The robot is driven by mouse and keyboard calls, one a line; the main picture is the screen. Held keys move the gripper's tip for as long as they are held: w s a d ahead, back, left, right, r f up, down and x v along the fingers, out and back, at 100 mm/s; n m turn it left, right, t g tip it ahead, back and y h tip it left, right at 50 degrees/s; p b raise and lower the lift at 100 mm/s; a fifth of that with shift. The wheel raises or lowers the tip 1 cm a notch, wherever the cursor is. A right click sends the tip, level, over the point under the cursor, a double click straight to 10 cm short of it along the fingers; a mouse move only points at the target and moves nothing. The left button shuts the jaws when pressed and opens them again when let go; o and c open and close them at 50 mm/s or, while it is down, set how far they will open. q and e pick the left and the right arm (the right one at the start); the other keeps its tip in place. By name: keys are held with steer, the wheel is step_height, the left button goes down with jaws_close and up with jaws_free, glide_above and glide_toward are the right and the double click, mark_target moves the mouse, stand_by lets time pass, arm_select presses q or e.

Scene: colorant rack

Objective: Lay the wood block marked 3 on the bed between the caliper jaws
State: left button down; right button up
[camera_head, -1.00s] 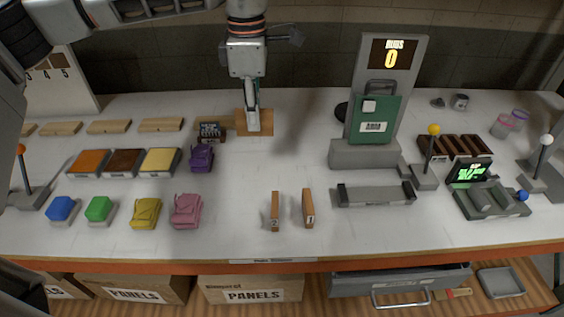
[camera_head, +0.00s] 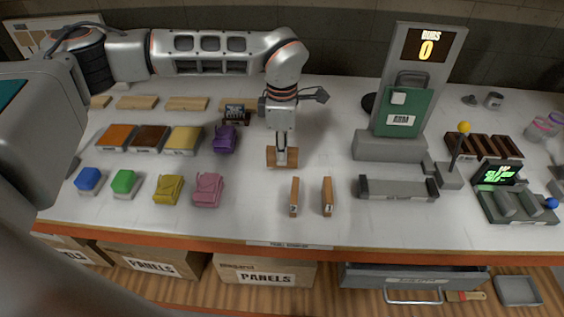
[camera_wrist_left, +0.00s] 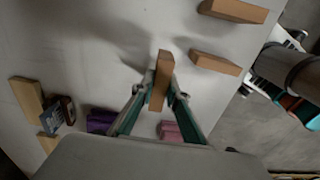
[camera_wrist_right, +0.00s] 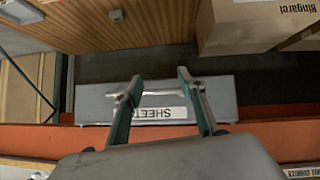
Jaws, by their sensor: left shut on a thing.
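My left gripper (camera_head: 281,160) is shut on a brown wood block (camera_head: 272,157), held crosswise over the middle of the table. The block also shows between the fingers in the left wrist view (camera_wrist_left: 160,80); its mark cannot be read. Two similar blocks stand in front of it, one marked 2 (camera_head: 294,198) and one that seems marked 1 (camera_head: 327,197). A long grey bed (camera_head: 398,189) with a dark upright jaw at each end lies to their right, with nothing on it. My right gripper (camera_wrist_right: 158,92) is open and empty above the grey drawer front.
A grey stand with a green plate (camera_head: 403,115) and a yellow-knobbed lever (camera_head: 463,128) stand behind the bed. A display device (camera_head: 515,205) is to the right. Coloured blocks and bags, including a pink bag (camera_head: 207,190), fill the left. Clear table separates the held block and bed.

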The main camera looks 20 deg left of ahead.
arm_select(q)
step_height(320, 180, down, 4)
steer(key=shift+r+b, duration=0.1)
steer(key=shift+b, duration=0.55)
steer(key=shift+f, duration=0.2)
steer(key=shift+r, duration=0.1)
arm_select(e)
steer(key=shift+w+a+r, duration=0.35)
steer(key=shift+w+a, duration=0.15)
steer(key=shift+w, duration=0.05)
arm_select(q)
steer(key=c, duration=2)
jaws_free()
steer(key=shift+f, duration=0.2)
steer(key=shift+r, duration=0.15)
